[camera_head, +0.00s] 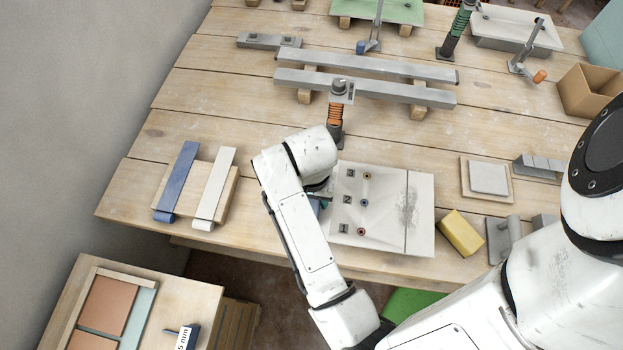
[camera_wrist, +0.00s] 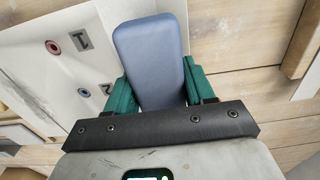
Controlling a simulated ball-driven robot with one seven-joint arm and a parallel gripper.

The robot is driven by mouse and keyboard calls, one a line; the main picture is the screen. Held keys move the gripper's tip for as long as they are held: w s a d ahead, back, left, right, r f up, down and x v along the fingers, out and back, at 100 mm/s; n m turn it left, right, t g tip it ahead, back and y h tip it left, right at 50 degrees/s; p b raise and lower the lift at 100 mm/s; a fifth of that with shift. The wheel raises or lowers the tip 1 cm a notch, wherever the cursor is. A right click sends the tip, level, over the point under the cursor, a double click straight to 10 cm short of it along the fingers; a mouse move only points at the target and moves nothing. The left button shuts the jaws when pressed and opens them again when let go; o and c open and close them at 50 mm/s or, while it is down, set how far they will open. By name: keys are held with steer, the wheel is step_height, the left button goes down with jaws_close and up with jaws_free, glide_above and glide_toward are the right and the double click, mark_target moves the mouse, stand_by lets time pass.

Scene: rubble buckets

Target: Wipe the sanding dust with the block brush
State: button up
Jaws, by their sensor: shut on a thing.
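In the wrist view my gripper (camera_wrist: 160,92) has its two green fingers shut on a smooth blue-grey block (camera_wrist: 150,50), which looks like the block brush; no bristles show. In the head view my gripper (camera_head: 322,201) is at the left edge of a pale panel (camera_head: 385,235), mostly hidden by my arm. The panel has holes marked 1, 2 and 3. I cannot tell whether the block touches the panel.
A yellow block (camera_head: 460,233) lies right of the panel. An orange-handled clamp (camera_head: 336,118) stands just behind it. Metal bars (camera_head: 365,85) lie farther back. Blue (camera_head: 178,180) and white (camera_head: 214,187) strips lie at the left. A cardboard box (camera_head: 590,92) stands at the right.

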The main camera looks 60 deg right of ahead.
steer(key=shift+f, duration=0.3)
steer(key=shift+w+d+f, duration=0.1)
steer(key=shift+w+d, duration=0.15)
steer(key=shift+d, duration=0.45)
steer(key=shift+w+d, duration=0.3)
steer(key=shift+d, duration=0.4)
steer(key=shift+w+d+f, duration=0.1)
steer(key=shift+w+d, duration=0.15)
steer(key=shift+d, duration=0.45)
steer(key=shift+r, duration=0.85)
